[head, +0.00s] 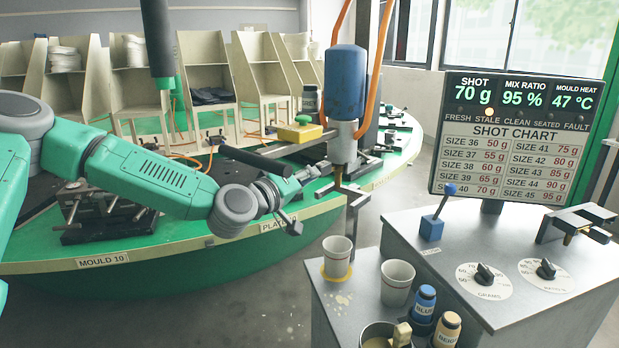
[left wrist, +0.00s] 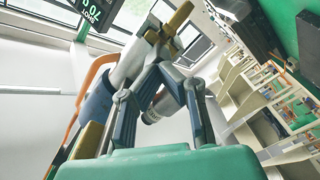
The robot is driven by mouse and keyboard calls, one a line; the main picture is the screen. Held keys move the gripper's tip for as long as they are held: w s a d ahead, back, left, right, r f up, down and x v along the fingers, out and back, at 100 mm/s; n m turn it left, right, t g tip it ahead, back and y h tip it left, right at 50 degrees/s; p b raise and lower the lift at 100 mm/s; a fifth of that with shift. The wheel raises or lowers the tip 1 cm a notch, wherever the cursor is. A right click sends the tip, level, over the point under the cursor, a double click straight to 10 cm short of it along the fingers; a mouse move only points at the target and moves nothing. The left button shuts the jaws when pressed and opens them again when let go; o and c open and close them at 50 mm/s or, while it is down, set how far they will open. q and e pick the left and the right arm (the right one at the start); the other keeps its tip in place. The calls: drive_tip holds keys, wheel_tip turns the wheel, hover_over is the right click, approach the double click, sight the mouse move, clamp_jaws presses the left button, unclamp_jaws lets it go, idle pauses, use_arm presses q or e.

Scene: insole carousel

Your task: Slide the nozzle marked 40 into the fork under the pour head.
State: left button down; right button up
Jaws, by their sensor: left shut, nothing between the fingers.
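The pour head (head: 345,85) is a blue cylinder with a silver lower part, hanging at the middle of the head view. The dark fork (head: 352,190) is below it. In the left wrist view, a brass tip (left wrist: 180,16) shows beyond the pour head's silver part (left wrist: 130,65), seemingly at the fork. No mark 40 is legible on it. My left gripper (head: 314,172) is shut and empty, just left of the pour head's lower end; whether it touches is unclear. My right gripper is not seen.
The grey console (head: 450,265) has a lever and two dials. Cups (head: 338,257), a blue bottle (head: 423,302) and a beige bottle (head: 446,328) stand on a lower stand. The display (head: 520,135) reads 70 g. The green carousel (head: 150,270) lies under my left arm.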

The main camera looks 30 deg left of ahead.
use_arm(q)
drive_tip(key=shift+w+d, duration=0.1)
drive_tip(key=shift+w, duration=0.45)
drive_tip(key=s+a, duration=0.1)
drive_tip(key=s, duration=0.9)
drive_tip(key=shift+a+p, duration=0.2)
drive_tip(key=shift+p, duration=0.2)
drive_tip(key=shift+s+f, duration=0.1)
